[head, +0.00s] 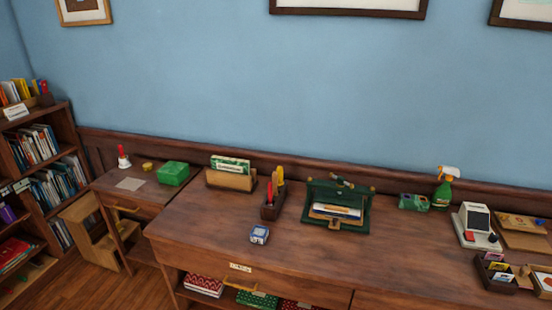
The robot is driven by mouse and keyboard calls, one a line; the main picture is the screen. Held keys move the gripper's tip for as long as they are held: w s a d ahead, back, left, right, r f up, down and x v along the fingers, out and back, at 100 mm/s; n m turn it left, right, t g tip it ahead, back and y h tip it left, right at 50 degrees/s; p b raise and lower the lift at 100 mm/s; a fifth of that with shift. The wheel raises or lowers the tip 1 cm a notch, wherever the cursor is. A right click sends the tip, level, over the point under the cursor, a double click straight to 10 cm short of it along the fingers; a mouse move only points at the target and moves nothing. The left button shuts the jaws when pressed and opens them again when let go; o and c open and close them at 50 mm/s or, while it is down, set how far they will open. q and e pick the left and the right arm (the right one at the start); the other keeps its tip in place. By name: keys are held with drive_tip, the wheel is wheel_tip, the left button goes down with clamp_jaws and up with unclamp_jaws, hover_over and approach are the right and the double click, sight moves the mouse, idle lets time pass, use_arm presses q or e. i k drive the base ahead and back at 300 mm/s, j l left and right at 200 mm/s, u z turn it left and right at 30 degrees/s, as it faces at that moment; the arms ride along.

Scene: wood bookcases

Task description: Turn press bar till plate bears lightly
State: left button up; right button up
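A dark green press (338,203) stands on the long wooden desk, a little right of the picture's middle. Its bar (342,181) lies across the top, above the frame. White and tan sheets or books (336,211) lie inside the press. The plate cannot be told apart clearly at this size, so I cannot see whether it touches them. Neither of my grippers is in the head view.
Left of the press are a pen holder (272,208), a small blue-white box (259,234) and a wooden card holder (231,180). To the right are a green spray bottle (444,190) and a white card machine (475,226). The desk (400,265) is bare in front of the press.

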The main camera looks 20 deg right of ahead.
sight(340, 181)
drive_tip(key=i+l+z, duration=0.25)
drive_tip(key=i+l, duration=0.15)
drive_tip(key=l, duration=0.3)
drive_tip(key=i+l+z, duration=0.3)
drive_tip(key=i+l, duration=0.2)
drive_tip(key=k+l, duration=0.1)
drive_tip(key=k, duration=0.55)
drive_tip(key=i+l+u, duration=0.2)
drive_tip(key=i+l, duration=0.4)
drive_tip(key=i, duration=0.15)
